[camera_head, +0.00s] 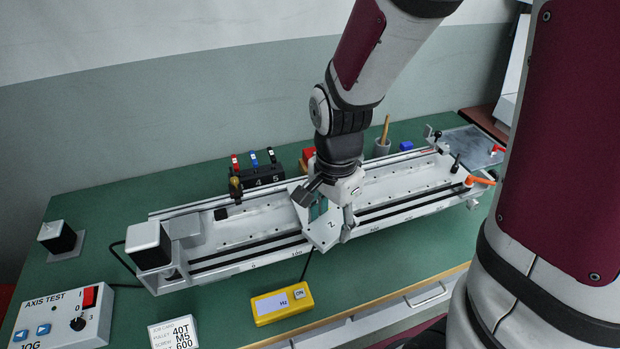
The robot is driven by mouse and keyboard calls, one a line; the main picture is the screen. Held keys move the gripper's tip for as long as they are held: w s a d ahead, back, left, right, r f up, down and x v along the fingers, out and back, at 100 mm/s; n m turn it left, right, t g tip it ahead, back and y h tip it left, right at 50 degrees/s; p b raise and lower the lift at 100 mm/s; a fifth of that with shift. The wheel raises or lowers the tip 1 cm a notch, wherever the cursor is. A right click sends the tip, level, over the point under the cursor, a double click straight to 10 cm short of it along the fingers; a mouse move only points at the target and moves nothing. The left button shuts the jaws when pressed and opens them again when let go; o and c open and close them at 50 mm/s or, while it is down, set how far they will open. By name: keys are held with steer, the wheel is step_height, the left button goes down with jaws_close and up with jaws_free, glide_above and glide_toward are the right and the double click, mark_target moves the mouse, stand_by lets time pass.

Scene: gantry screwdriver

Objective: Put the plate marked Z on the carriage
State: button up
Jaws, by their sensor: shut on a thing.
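The plate marked Z (322,236) is a light grey plate with a dark Z on its face. It is at the middle of the long gantry, directly under my gripper. My gripper (323,215) points down, with one finger on each side of the plate, and is shut on it. The plate looks tilted toward the camera. The carriage cannot be told clearly, as my gripper and the plate cover that part of the gantry. Whether the plate touches anything below it cannot be told.
The gantry rail (225,256) runs across the green table, with a motor block (148,246) at its left end. Orange-handled clamps (482,181) are at its right. A black screwdriver rack (258,178) stands behind. A yellow Hz meter (283,303) and AXIS TEST box (62,316) are in front.

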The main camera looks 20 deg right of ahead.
steer(key=w, duration=0.5)
steer(key=w+d+f, duration=0.1)
steer(key=w, duration=0.9)
steer(key=shift+d+f, duration=0.15)
steer(key=shift+f, duration=1.85)
steer(key=o, duration=1.4)
steer(key=shift+f, duration=0.15)
steer(key=shift+c, duration=0.2)
